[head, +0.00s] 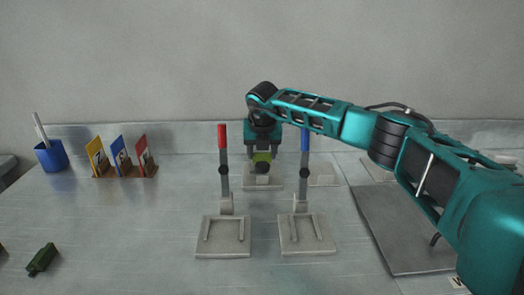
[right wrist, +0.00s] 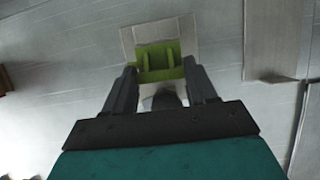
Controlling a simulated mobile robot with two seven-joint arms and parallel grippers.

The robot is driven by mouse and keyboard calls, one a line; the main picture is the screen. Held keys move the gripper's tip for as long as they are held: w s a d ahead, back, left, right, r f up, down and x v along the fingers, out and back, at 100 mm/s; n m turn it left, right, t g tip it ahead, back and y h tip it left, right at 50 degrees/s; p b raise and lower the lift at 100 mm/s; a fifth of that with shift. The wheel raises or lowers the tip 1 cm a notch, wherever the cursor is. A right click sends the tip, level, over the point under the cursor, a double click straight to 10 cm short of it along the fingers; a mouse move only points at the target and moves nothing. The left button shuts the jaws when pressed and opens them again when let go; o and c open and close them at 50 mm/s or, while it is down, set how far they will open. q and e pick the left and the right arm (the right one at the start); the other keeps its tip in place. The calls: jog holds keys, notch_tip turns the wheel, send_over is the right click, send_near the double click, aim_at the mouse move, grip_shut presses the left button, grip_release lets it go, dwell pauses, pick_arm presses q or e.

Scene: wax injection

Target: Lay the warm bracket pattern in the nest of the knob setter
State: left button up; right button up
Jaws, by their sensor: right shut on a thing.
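The bracket pattern is a lime-green piece with upright ribs (right wrist: 158,66), between the fingers of my right gripper (right wrist: 160,78). In the head view the right gripper (head: 262,150) is shut on the green piece (head: 262,157), over a pale block (head: 262,183) behind the two lever devices. The right wrist view shows a pale square plate (right wrist: 128,42) beyond the pattern; I cannot tell whether they touch. A red-handled lever device (head: 223,249) and a blue-handled one (head: 306,247) each have a pale base with raised rails. I cannot tell which is the knob setter. My left gripper is not in view.
A dark green piece (head: 42,259) lies at the lower left. Yellow, blue and red cards (head: 122,157) stand in a wooden holder beside a blue cup (head: 51,156). A grey mat (head: 400,235) lies at right. The left-middle table is clear.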

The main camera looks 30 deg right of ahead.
aim_at(262, 162)
jog(key=shift+f+b, duration=0.55)
jog(key=shift+f, duration=0.4)
jog(key=shift+f+b, duration=0.3)
jog(key=shift+f, duration=0.1)
jog(key=shift+s+a+f, duration=0.1)
jog(key=shift+s+f, duration=0.1)
jog(key=shift+f, duration=0.3)
jog(key=shift+f+b, duration=0.35)
jog(key=shift+b, duration=0.1)
jog(key=shift+s+r, duration=0.1)
jog(key=shift+d+r+p, duration=0.25)
jog(key=shift+r+p, duration=0.45)
jog(key=shift+r, duration=0.2)
jog(key=shift+w+d+r+p, duration=0.15)
jog(key=shift+w+r+p, duration=0.05)
jog(key=shift+r+p, duration=0.1)
jog(key=shift+w+a, duration=0.15)
jog(key=shift+a, duration=0.3)
